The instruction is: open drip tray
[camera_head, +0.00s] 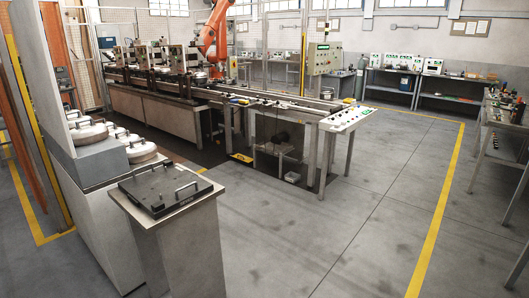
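A flat black square tray or lid (164,189) with raised metal handles lies on top of a grey pedestal (186,248) at the lower left in the head view. It looks like the drip tray, but I cannot tell for certain. It lies level and looks closed; its inside is not visible. Neither of my grippers shows in this view.
Beside the pedestal, a grey cabinet (92,215) bears several round metal pieces with handles. A long conveyor line (170,112), an orange robot arm (215,42) and a control panel (347,118) stand behind. Benches line the right. The floor (330,235) at centre right is clear.

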